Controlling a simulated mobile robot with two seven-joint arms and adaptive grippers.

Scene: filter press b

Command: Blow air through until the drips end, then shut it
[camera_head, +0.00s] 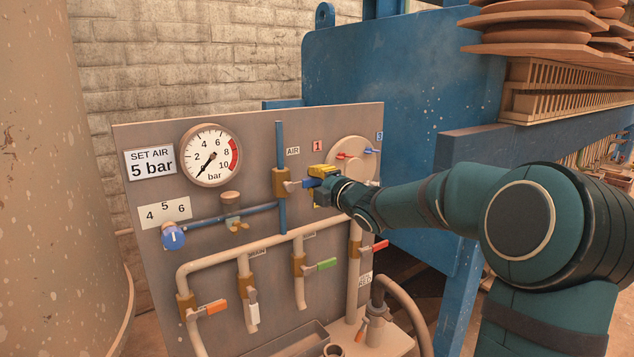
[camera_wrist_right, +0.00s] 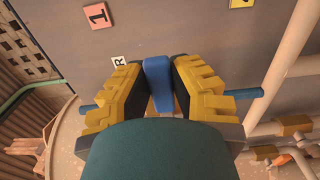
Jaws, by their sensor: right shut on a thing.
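The air valve (camera_head: 281,182) is a brass body on a vertical blue pipe, beside the AIR label (camera_head: 293,152). My right gripper (camera_head: 316,183) is shut on its blue handle (camera_wrist_right: 158,84), which sits between the yellow fingers in the wrist view. The handle sticks out to the right, across the pipe. The pressure gauge (camera_head: 211,155) has its needle pointing down-left, near the low end of the scale. The blue regulator knob (camera_head: 173,238) is under the 4 5 6 plate (camera_head: 164,213). No drips can be made out. My left gripper is not in view.
Below are valves with an orange handle (camera_head: 212,307), a white handle (camera_head: 254,308), a green handle (camera_head: 322,265) and a red handle (camera_head: 375,246). A round dial (camera_head: 352,157) is partly behind my right gripper. A grey trough (camera_head: 287,345) is at the bottom. A blue press (camera_head: 400,90) stands behind.

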